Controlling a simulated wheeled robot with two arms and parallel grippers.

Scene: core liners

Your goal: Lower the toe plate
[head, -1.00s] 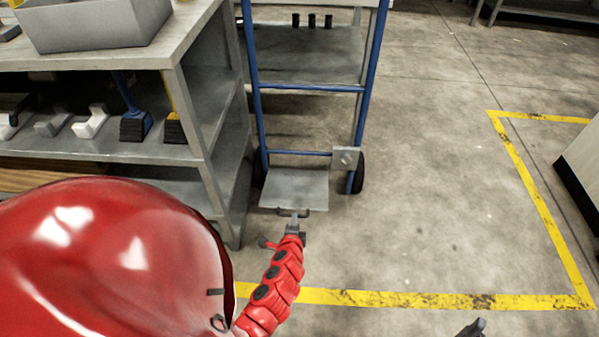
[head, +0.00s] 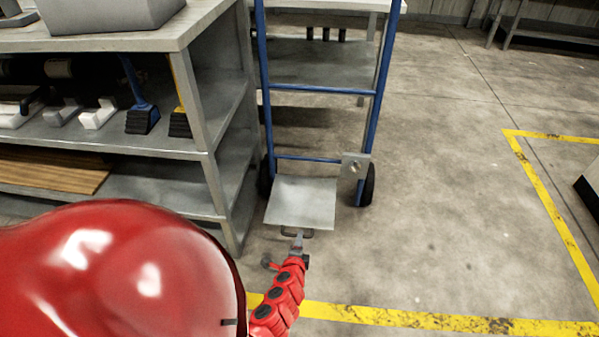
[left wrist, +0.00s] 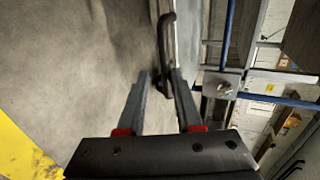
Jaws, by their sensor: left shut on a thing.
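The toe plate (head: 302,203) is a grey metal plate at the foot of a blue-framed hand truck (head: 320,90). It slopes out toward me, and its exact angle to the floor is hard to tell. A dark bar handle (head: 290,233) sits at its near edge. My left gripper (head: 298,238) is shut on this handle. In the left wrist view the dark handle (left wrist: 167,35) lies at the fingertips of the left gripper (left wrist: 162,80), beside the plate's edge (left wrist: 188,45). My right gripper is out of view.
A small plate with a round knob (head: 355,166) sits on the truck's right side, beside a black wheel (head: 367,185). A grey shelf unit (head: 215,185) stands close on the left. Floor to the right is open, with yellow tape (head: 420,318) marked on it.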

